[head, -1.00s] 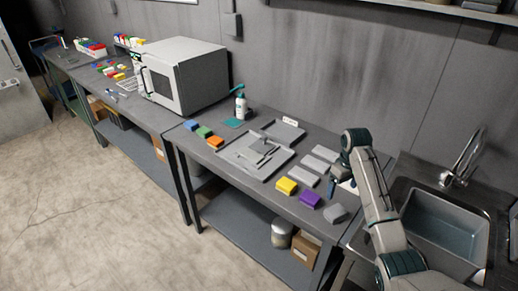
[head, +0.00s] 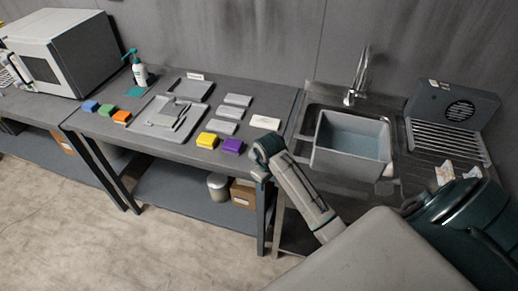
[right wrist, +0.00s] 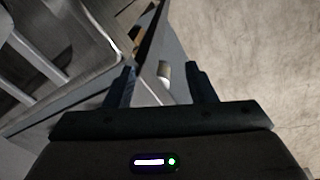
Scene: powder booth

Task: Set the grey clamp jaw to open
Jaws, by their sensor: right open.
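I cannot pick out a grey clamp jaw for certain in either current view. The grey tray (head: 142,121) on the bench holds a flat grey piece with a slim bar on it (head: 167,119), too small to read clearly. My right gripper (head: 261,172) is at the bench's right front corner, right of the purple block (head: 232,146), its fingers hard to make out there. In the right wrist view this gripper (right wrist: 162,88) is open, with nothing held between its fingers. My left gripper is not in view.
Yellow (head: 207,140), orange (head: 122,117), green (head: 106,110) and blue blocks lie along the bench front. Several grey slabs (head: 228,113) lie behind. A sink basin (head: 352,142) and drying rack (head: 448,140) are right. A tin (head: 218,187) and cardboard box (head: 243,194) sit on the lower shelf.

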